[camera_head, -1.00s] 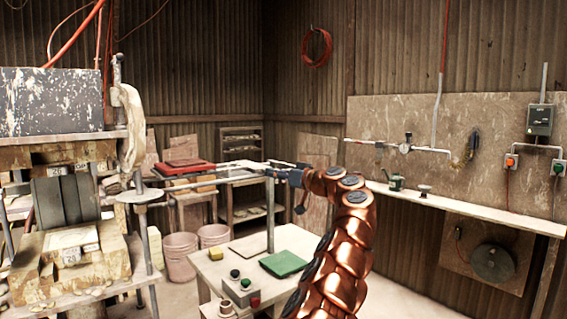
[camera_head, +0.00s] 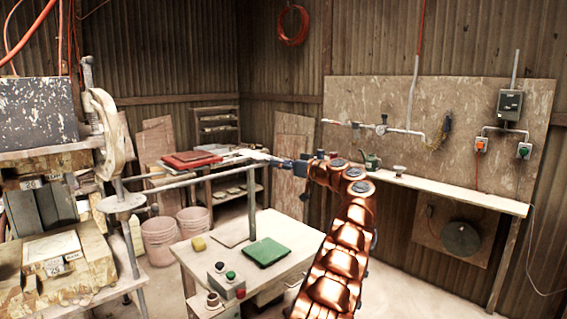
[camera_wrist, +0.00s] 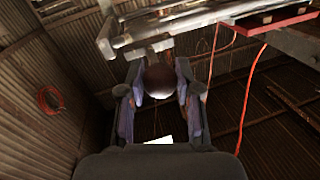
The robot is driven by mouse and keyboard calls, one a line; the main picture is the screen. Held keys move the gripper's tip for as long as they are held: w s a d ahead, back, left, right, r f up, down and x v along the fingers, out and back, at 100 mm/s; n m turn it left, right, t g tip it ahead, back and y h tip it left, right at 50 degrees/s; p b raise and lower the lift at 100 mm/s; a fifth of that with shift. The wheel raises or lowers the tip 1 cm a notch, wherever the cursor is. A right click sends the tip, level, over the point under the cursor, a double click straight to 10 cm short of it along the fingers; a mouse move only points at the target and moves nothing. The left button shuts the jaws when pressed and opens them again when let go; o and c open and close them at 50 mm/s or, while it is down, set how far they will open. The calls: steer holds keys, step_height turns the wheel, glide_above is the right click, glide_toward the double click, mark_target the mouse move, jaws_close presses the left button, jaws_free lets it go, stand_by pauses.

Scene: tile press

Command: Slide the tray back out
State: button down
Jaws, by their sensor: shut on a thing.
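The tray (camera_head: 190,161), red and flat, sits out to the right of the press on long metal rails (camera_head: 165,188). A pale bar (camera_head: 243,154) runs from it toward my gripper (camera_head: 287,165). In the wrist view, my gripper (camera_wrist: 159,88) is shut on a dark round knob (camera_wrist: 160,75) at the end of the tray's bar (camera_wrist: 152,50). The red edge of the tray (camera_wrist: 270,18) shows at the top right of that view. The press (camera_head: 50,225) stands at the left, its opening clear of the red tray.
A white table (camera_head: 215,262) with a green tile (camera_head: 265,251), a yellow sponge (camera_head: 199,243) and a button box (camera_head: 226,279) stands below my arm. Pink buckets (camera_head: 160,240) stand behind it. A wall shelf (camera_head: 450,192) is at the right. Floor between is free.

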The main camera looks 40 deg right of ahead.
steer(key=shift+d+r, duration=0.15)
steer(key=c, duration=1.2)
jaws_free()
steer(key=shift+c, duration=0.2)
steer(key=shift+o, duration=0.8)
steer(key=shift+d, duration=0.1)
steer(key=o, duration=0.3)
steer(key=v, duration=1.2)
